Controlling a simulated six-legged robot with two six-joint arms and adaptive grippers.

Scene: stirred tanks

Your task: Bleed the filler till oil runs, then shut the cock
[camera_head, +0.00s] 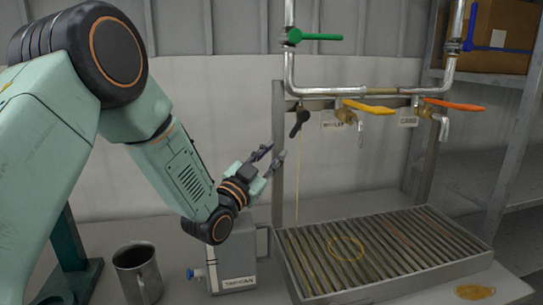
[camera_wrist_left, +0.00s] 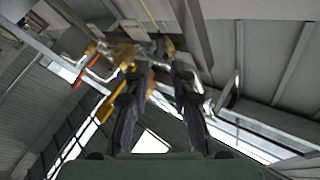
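A small cock with a black handle (camera_head: 299,122) hangs below the horizontal pipe, its handle slanting down. A thin yellow stream of oil (camera_head: 298,185) runs from it down to the slatted drip tray (camera_head: 390,291). A tag (camera_head: 334,120) hangs beside it, its lettering hard to read. My left gripper (camera_head: 275,154) is open and empty, its fingers pointing up and right, a little below and left of the black handle and apart from it. In the left wrist view, the two spread fingers (camera_wrist_left: 162,85) have blurred taps beyond them. My right gripper is not in view.
Yellow (camera_head: 370,107), orange (camera_head: 455,104), green (camera_head: 320,37) and blue (camera_head: 468,31) handles sit on the pipework. A labelled grey can (camera_head: 232,272) and a metal mug (camera_head: 138,270) stand below my left arm.

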